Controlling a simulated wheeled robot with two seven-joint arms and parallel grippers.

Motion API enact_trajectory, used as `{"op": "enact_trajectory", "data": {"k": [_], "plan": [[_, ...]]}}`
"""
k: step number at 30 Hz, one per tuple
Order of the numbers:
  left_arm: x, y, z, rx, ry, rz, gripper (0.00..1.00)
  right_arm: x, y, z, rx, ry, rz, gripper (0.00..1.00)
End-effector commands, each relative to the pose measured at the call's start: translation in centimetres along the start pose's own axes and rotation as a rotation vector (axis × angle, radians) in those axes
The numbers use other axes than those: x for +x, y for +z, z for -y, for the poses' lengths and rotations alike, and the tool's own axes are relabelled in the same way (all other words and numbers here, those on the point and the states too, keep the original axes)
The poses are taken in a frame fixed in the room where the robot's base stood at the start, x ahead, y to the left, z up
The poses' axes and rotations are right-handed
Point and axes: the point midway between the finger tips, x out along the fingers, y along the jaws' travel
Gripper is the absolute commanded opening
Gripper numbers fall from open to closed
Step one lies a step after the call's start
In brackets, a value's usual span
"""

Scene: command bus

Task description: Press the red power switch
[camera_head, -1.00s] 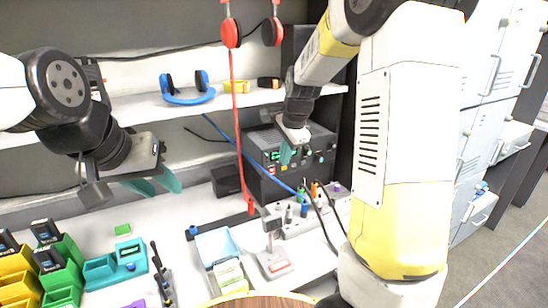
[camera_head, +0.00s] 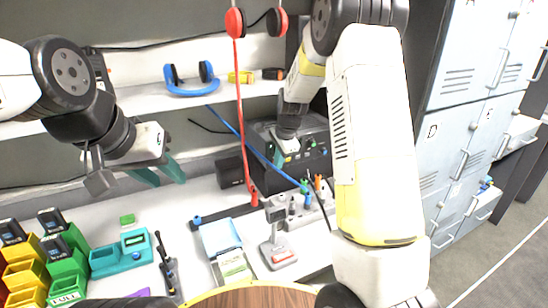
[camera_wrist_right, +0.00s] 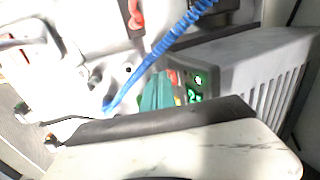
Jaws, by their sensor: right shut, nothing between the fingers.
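The dark grey powered unit (camera_head: 314,126) stands at the back of the bench under the shelf, partly covered by my right arm in the head view. In the right wrist view its grey casing (camera_wrist_right: 245,48) shows beside green lit indicators (camera_wrist_right: 197,80). A small red patch (camera_wrist_right: 173,77), which may be the red power switch, shows right beside my right fingertips; I cannot tell whether they touch. My right gripper (camera_head: 279,158) is shut and empty at the unit's front; its teal fingers also show in the wrist view (camera_wrist_right: 156,92). My left gripper (camera_head: 160,172) is open and empty above the bench.
A blue coiled cable (camera_wrist_right: 160,48) runs close to my right fingers. A power strip (camera_head: 300,212) with plugs and a grey stand (camera_head: 278,252) are in front of the unit. Green and yellow bins (camera_head: 65,275) fill the left. Pale lockers (camera_head: 470,130) stand at right.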

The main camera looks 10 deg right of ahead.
Motion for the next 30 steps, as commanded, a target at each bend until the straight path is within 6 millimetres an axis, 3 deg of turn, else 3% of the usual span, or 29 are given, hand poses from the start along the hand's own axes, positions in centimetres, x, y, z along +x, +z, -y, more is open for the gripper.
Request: {"op": "enact_trajectory", "data": {"k": [14, 30], "plan": [[0.0, 0.0, 0.0, 0.000, 0.000, 0.000, 0.36, 0.3, 0.0, 0.3, 0.000, -0.001, 0.000, 0.00], [0.0, 0.0, 0.0, 0.000, 0.000, 0.000, 0.36, -1.2, 0.0, 0.9, 0.000, -0.002, 0.000, 0.00]]}}
